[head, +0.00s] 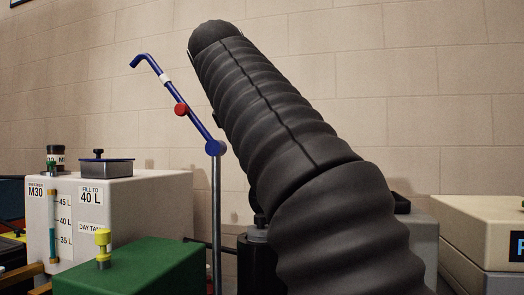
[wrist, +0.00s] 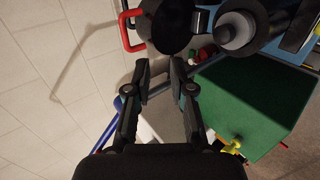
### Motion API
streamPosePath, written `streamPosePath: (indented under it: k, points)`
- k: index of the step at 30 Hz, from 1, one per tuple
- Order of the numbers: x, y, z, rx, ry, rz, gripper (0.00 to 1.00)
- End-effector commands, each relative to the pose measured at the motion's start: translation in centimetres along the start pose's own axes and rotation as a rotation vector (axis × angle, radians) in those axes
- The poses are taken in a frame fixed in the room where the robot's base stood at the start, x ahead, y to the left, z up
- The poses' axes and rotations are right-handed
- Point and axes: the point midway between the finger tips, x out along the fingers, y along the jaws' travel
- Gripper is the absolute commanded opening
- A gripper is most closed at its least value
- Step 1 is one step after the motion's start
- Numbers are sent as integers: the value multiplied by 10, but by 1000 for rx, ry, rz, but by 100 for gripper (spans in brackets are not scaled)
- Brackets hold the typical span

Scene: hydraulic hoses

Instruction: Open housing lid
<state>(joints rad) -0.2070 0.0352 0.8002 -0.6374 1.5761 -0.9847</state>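My gripper (wrist: 161,80) shows in the wrist view with its two black fingers spread and nothing between them. Just beyond the fingertips is a dark round top (wrist: 165,28), perhaps the housing lid, with a red handle (wrist: 128,34) at its left. I cannot tell whether the fingers touch anything there. My gripper is not visible in the head view.
A green box (head: 140,268) with a yellow fitting (head: 103,243) stands front left, before a white day tank (head: 150,205). A grey post (head: 216,225) carries a blue bent lever (head: 197,123) with a red knob. A cream cabinet (head: 480,225) is at right.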

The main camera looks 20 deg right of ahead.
Motion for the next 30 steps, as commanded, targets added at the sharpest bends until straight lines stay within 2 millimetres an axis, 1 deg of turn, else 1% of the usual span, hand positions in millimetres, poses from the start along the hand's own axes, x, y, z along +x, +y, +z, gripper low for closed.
streamPosePath:
  k: [3,10,24,27,30]
  points:
    - [-12,-9,-1,-1,2,0,22]
    - [-19,-15,0,0,1,0,22]
    - [-18,-16,0,2,1,-2,22]
    - [-15,-21,2,13,6,-12,22]
    - [-8,-34,4,40,19,-33,22]
